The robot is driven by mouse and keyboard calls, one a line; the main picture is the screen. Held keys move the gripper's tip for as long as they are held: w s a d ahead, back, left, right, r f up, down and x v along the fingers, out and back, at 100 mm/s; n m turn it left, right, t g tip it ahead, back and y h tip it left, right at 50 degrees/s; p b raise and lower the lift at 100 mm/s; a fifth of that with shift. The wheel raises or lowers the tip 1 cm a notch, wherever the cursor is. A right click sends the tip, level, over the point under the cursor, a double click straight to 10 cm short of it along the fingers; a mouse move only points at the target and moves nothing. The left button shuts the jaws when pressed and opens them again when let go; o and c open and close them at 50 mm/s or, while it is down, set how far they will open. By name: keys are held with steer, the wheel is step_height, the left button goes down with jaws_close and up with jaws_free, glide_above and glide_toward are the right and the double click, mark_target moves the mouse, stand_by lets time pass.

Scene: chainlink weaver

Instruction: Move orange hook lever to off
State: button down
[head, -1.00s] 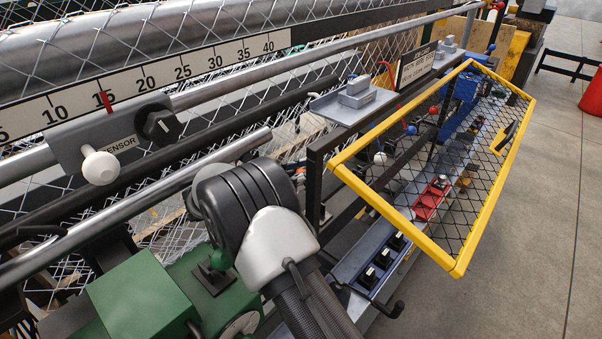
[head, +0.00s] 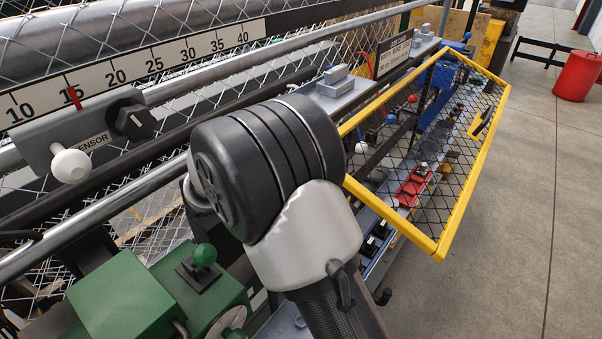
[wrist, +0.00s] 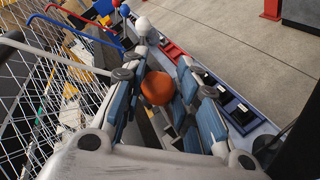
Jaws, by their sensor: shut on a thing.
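In the wrist view, the orange ball knob (wrist: 157,88) of the hook lever sits between the blue-padded fingers of my gripper (wrist: 165,62). The gripper is shut on it. The lever's shaft is mostly hidden below the knob and behind the fingers, so I cannot tell its position. In the head view, my own arm covers the gripper and the orange lever.
A yellow-framed mesh guard (head: 440,243) stands out to the right. A sensor block (head: 75,140) with a white knob is at left, above a green housing (head: 125,300). Blue (wrist: 98,37) and red (wrist: 80,22) bars lie beyond the fingers.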

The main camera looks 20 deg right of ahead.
steer(key=shift+s+d, duration=0.15)
steer(key=shift+s, duration=0.05)
steer(key=shift+m+t, duration=0.3)
steer(key=c, duration=1.3)
jaws_free()
steer(key=v, duration=1.2)
steer(key=shift+r, duration=0.2)
steer(key=shift+y, duration=0.3)
